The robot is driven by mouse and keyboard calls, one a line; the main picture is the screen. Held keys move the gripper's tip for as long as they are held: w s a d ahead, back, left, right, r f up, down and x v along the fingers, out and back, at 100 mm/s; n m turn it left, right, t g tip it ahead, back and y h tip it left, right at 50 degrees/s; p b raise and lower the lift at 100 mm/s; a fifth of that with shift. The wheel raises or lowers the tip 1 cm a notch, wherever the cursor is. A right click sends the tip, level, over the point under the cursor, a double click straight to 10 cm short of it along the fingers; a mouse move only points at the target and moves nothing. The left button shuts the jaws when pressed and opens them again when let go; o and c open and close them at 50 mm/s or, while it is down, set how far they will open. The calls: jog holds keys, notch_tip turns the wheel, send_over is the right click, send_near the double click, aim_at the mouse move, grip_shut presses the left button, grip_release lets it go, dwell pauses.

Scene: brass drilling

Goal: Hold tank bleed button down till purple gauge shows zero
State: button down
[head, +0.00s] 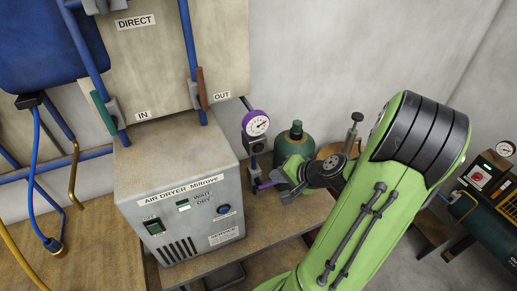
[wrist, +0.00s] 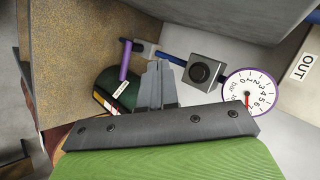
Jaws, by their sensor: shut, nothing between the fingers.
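The purple-rimmed gauge (head: 257,123) stands on a pipe behind the air dryer. In the wrist view its white dial (wrist: 238,87) has a red needle pointing toward the bottom edge of the picture; the exact reading is unclear. Beside it, a grey block carries a round black button (wrist: 200,72), likely the bleed button; the block also shows below the gauge in the head view (head: 256,146). My gripper (wrist: 158,66) is shut and empty. In the wrist view its tips appear left of the button, not over it. In the head view my gripper (head: 284,190) is low and right of the block.
A purple lever (wrist: 124,61) is left of my fingers in the wrist view. A green tank (head: 294,144) stands behind my gripper. The air dryer box (head: 180,190) stands at the left on a wooden bench (head: 290,217). A green compressor (head: 490,200) is at far right.

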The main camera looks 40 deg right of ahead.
jog(key=w+d, duration=0.2)
jog(key=w, duration=0.5)
jog(key=shift+w+p, duration=0.2)
jog(key=shift+p, duration=0.25)
jog(key=shift+w, duration=0.1)
dwell(1.4)
jog(key=shift+w+d, duration=0.15)
jog(key=shift+w, duration=0.15)
jog(key=shift+w+d+r, duration=0.1)
jog(key=shift+w+d, duration=0.05)
jog(key=shift+w, duration=0.3)
dwell(1.7)
dwell(1.8)
jog(key=shift+s+a, duration=0.3)
jog(key=shift+s, duration=0.6)
jog(key=shift+s+a+b, duration=0.2)
jog(key=shift+s+a, duration=0.05)
jog(key=shift+s, duration=0.55)
jog(key=shift+s+a+b, duration=0.2)
jog(key=shift+s+b, duration=0.05)
jog(key=shift+s, duration=0.55)
jog(key=shift+s+a+b, duration=0.2)
jog(key=shift+s+a, duration=0.05)
jog(key=shift+s, duration=0.55)
